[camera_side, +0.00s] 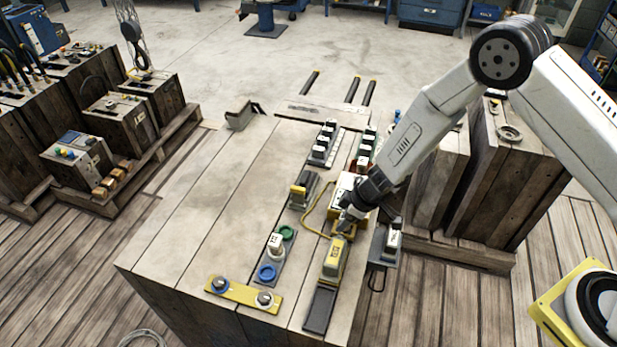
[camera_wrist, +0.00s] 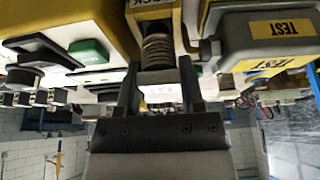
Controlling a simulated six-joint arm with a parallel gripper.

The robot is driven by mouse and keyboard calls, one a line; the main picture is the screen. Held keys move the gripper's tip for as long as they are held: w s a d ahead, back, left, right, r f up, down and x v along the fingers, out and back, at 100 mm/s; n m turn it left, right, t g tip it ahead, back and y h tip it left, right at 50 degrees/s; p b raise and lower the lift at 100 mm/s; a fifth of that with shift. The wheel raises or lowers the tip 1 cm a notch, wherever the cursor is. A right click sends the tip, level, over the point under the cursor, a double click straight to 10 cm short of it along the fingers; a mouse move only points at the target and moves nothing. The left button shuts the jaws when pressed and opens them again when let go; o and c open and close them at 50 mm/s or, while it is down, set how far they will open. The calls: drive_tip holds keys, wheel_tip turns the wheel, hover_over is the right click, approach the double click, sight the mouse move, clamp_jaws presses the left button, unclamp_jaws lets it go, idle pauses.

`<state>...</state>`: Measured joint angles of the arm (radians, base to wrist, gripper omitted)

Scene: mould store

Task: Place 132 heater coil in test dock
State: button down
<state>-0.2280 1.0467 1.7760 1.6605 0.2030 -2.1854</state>
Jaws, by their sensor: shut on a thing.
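The heater coil (camera_wrist: 157,50) shows in the wrist view as a brown ribbed cylinder between my fingers; no number on it is readable. My gripper (camera_wrist: 157,85) is shut on it. In the side view my gripper (camera_side: 346,215) is low over the right part of the bench, and it hides the coil. A grey block with yellow TEST labels, the test dock (camera_wrist: 235,30), is right of my fingers in the wrist view. A yellow-topped block (camera_side: 335,258) stands just in front of my gripper in the side view; its lettering is too small to read. Whether the coil touches anything is unclear.
A yellow box (camera_side: 347,188) stands close behind my gripper, with a yellow cable beside it. The bench's left is clear.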

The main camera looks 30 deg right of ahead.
drive_tip(key=shift+f, duration=0.35)
idle(0.5)
drive_tip(key=shift+c, duration=0.6)
unclamp_jaws()
drive_tip(key=c, duration=0.3)
drive_tip(key=shift+o, duration=0.7)
drive_tip(key=shift+r, duration=0.15)
drive_tip(key=shift+o, duration=0.4)
drive_tip(key=shift+w+r, duration=0.15)
drive_tip(key=shift+r, duration=3.5)
